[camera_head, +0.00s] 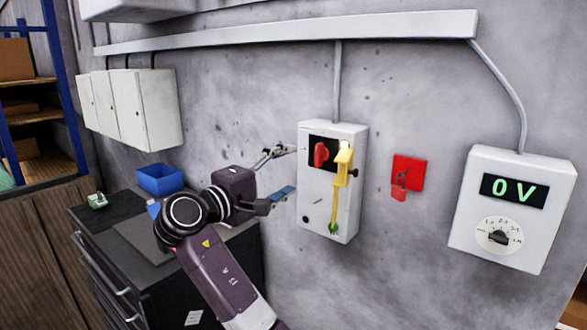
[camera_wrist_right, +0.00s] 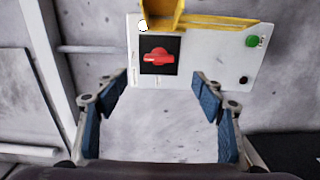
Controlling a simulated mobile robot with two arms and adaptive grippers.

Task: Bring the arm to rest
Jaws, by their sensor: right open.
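My right gripper (camera_head: 288,174) is open and empty, with its fingers spread in front of the left side of a white switch box (camera_head: 317,200) on the wall. In the right wrist view the gripper (camera_wrist_right: 163,92) shows two blue-padded fingers apart, with the box (camera_wrist_right: 205,68) beyond them. The box has a red rotary switch (camera_head: 321,154) on a black plate; it also shows in the wrist view (camera_wrist_right: 158,58). A yellow part (camera_head: 343,160) with a yellow strip runs down beside the switch to a green button (camera_head: 333,228). My left gripper is not in view.
A red plate with a red padlock (camera_head: 400,180) hangs right of the box. A meter (camera_head: 515,208) reads 0 V. A dark cabinet (camera_head: 130,280) below my arm carries a blue bin (camera_head: 160,180). Grey boxes (camera_head: 150,110) and a shelf stand left.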

